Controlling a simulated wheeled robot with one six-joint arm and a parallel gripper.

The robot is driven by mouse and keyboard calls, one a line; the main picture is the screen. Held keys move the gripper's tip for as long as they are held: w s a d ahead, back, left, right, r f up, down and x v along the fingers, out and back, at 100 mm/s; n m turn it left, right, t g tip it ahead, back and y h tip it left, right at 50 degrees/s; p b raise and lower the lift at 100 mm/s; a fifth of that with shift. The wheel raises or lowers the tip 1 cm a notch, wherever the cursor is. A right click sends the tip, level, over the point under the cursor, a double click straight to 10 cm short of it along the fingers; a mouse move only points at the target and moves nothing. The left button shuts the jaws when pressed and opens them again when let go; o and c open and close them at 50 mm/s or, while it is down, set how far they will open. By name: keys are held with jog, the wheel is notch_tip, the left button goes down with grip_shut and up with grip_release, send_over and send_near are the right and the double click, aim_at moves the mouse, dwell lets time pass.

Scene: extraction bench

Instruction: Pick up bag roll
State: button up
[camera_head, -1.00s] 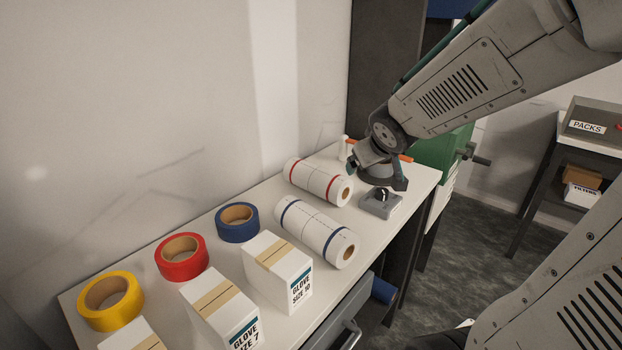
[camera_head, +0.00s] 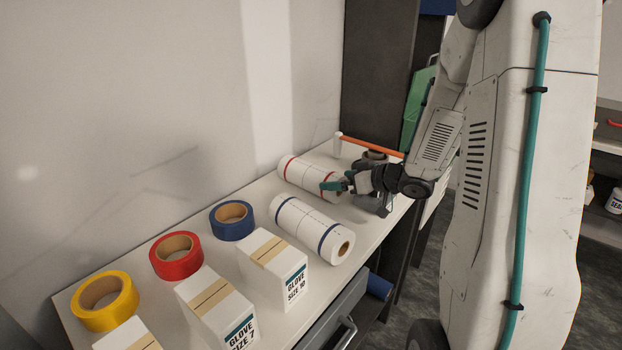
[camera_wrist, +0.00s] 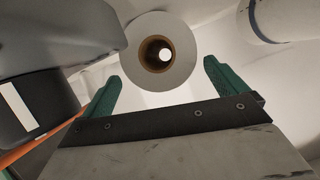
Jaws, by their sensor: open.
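Two white rolls lie on the bench. One has red bands (camera_head: 308,176) and lies farther back; the other has blue bands (camera_head: 312,230) and lies nearer. The task's words do not tell which is the bag roll. My gripper (camera_head: 335,186) is open at the near right end of the red-banded roll, its green fingers partly covering that end. In the wrist view a roll end (camera_wrist: 135,65) with a brown core faces my gripper (camera_wrist: 162,76), ahead of and between the open fingers. I see no grip on it; contact is unclear.
An orange-handled tool (camera_head: 372,146) with a white head lies behind my gripper. Blue (camera_head: 232,236), red (camera_head: 164,264) and yellow (camera_head: 122,308) tape rolls and glove boxes (camera_head: 292,285) stand left and nearer. Part of another roll (camera_wrist: 285,18) shows upper right in the wrist view.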

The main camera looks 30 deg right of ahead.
aim_at(329, 180)
jog(key=x, duration=0.4)
jog(key=shift+a+f, duration=0.1)
jog(key=shift+a, duration=0.1)
jog(key=c, duration=1.3)
jog(key=shift+o, duration=0.2)
